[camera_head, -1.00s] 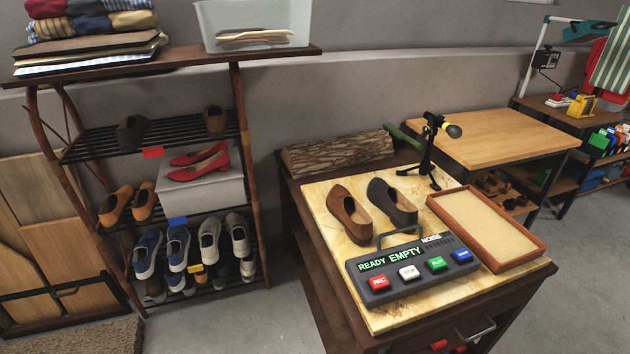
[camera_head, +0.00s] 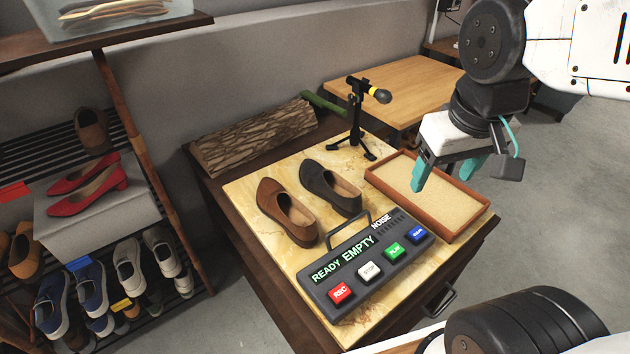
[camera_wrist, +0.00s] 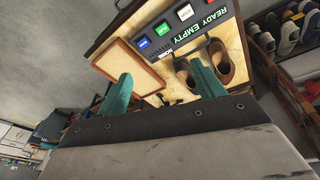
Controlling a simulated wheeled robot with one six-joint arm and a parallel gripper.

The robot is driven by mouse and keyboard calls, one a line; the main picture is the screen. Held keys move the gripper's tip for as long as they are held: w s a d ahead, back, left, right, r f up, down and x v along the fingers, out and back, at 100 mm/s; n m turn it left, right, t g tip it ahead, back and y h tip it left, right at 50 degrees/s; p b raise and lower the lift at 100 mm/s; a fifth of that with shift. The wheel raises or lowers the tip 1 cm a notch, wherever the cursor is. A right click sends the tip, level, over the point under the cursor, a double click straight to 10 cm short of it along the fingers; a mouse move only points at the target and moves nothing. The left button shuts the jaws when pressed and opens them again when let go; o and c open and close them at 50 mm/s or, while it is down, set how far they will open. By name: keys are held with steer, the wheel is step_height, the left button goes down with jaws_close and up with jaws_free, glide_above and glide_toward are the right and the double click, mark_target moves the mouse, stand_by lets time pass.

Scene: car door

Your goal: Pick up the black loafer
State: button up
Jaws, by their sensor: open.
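The black loafer (camera_head: 318,179) rests upright on the yellow marble-like tabletop, to the right of a brown loafer (camera_head: 270,198). The gap between the two shoes is small. Its heel end lies near the recorder box. My gripper (camera_head: 443,176) is open and empty, with teal fingers, above the sand tray and to the right of the black loafer, clearly apart from it. In the wrist view, my gripper (camera_wrist: 160,86) shows both fingers spread. There the right finger hides part of the black loafer, and the brown loafer (camera_wrist: 221,66) shows beside it.
A recorder box (camera_head: 370,262) with a handle, coloured buttons and "READY EMPTY" stands in front of the shoes. A microphone on a tripod (camera_head: 356,115) and a log (camera_head: 255,138) stand behind. The sand tray (camera_head: 455,237) is at right. A shoe rack (camera_head: 150,180) is at left.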

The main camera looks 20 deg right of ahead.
steer(key=w+d+f+n+t, duration=0.25)
steer(key=w+f, duration=0.25)
steer(key=w, duration=0.7)
steer(key=w+d+f+n+t, duration=0.1)
steer(key=w+d+f+t, duration=0.3)
steer(key=w, duration=0.7)
steer(key=n+t+y, duration=0.2)
steer(key=n+y, duration=0.1)
steer(key=y, duration=0.4)
glide_toward(327, 173)
steer(key=shift+d+r, duration=0.2)
steer(key=shift+d, duration=0.25)
steer(key=shift+a+f+n+y, duration=0.25)
steer(key=shift+a+f+y, duration=0.1)
steer(key=shift+y, duration=0.15)
steer(key=x, duration=0.7)
steer(key=shift+w+f, duration=0.15)
steer(key=shift+w, duration=0.1)
jaws_close()
